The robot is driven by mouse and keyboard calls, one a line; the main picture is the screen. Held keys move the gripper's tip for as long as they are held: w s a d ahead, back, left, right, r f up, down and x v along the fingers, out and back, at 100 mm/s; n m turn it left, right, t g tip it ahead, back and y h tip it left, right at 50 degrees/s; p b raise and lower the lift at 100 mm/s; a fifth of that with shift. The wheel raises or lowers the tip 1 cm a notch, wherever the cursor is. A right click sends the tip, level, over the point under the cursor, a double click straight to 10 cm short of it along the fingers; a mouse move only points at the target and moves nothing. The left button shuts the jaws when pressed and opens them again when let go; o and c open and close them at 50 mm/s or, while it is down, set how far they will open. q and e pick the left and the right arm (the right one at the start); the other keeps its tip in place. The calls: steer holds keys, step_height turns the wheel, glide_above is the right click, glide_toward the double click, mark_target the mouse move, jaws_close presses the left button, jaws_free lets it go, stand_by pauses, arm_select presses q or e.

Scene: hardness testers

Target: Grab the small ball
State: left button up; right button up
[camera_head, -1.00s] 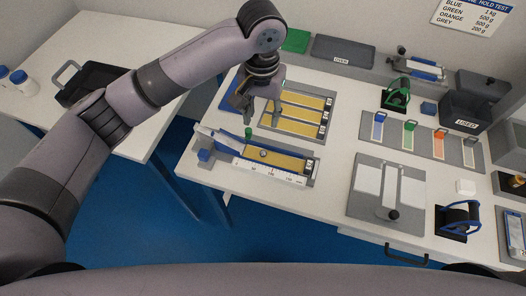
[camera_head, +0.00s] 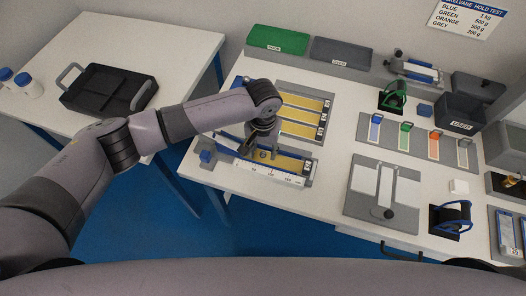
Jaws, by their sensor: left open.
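The small ball (camera_head: 262,155) is a tiny round grey spot on the yellow strip of the ramp-like tester (camera_head: 292,164), which has a white ruler along its front edge. My left gripper (camera_head: 261,150) is open, pointing down over this tester, with its fingers around the ball's place. The gripper hides part of the strip and the tester's left end. I cannot tell whether a finger touches the ball. My right gripper is not in view.
Several yellow strips (camera_head: 306,104) lie on a panel just behind the tester. A blue block (camera_head: 207,155) stands at its left. A grey plate with white panels (camera_head: 385,190) lies to the right. A black tray (camera_head: 108,90) rests on the left table.

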arm_select(q)
steer(key=shift+f, duration=0.45)
steer(key=shift+c, duration=0.2)
jaws_close()
